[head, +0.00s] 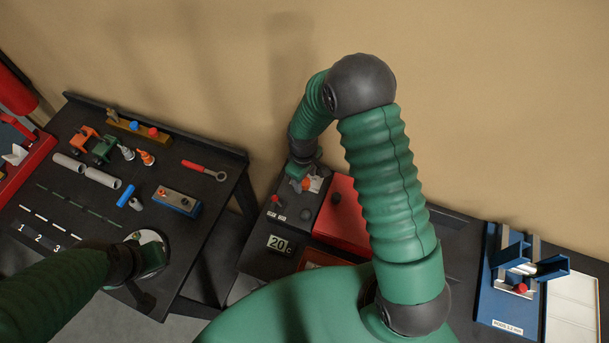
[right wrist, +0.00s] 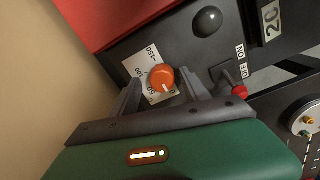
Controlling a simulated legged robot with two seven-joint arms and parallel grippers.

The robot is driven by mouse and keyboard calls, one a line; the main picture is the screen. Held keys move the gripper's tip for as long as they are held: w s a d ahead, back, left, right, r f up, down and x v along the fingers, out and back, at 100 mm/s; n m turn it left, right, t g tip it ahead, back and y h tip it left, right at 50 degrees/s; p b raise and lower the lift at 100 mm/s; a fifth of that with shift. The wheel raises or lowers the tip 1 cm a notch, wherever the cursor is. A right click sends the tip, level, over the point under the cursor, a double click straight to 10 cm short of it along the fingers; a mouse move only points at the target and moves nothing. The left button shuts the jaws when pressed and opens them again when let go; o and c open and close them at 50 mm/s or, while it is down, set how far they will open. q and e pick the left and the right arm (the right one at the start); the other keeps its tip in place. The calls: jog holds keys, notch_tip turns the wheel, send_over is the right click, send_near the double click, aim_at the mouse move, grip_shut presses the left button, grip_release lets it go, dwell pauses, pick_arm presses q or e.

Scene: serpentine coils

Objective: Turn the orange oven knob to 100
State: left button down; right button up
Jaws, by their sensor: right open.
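The orange oven knob (right wrist: 161,77) sits on a white dial plate (right wrist: 139,64) marked 0, 50, 100 and 150. Its white pointer line lies towards the 0 mark. In the right wrist view my right gripper (right wrist: 164,84) is open, with one grey finger on each side of the knob. I cannot tell whether the fingers touch it. In the head view the right gripper (head: 303,174) is over the oven's control panel, and a bit of the orange knob (head: 306,184) shows. The display (head: 279,244) reads 20 C. My left gripper (head: 148,256) is above the left bench; its fingers are unclear.
A black round knob (right wrist: 207,21) and a red switch (right wrist: 240,92) marked ON and OFF are near the dial. The red oven top (head: 340,215) adjoins the panel. The left bench (head: 150,209) holds toys, tubes and a wrench. A blue fixture (head: 510,270) stands at right.

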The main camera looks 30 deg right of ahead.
jog(key=shift+a, duration=0.25)
jog(key=shift+w+a, duration=0.15)
jog(key=c, duration=0.9)
jog(key=shift+d, duration=0.2)
grip_shut()
pick_arm(q)
jog(key=shift+w+a+f, duration=0.1)
jog(key=shift+a+f, duration=0.05)
jog(key=shift+a, duration=0.15)
pick_arm(e)
jog(key=shift+f, duration=0.1)
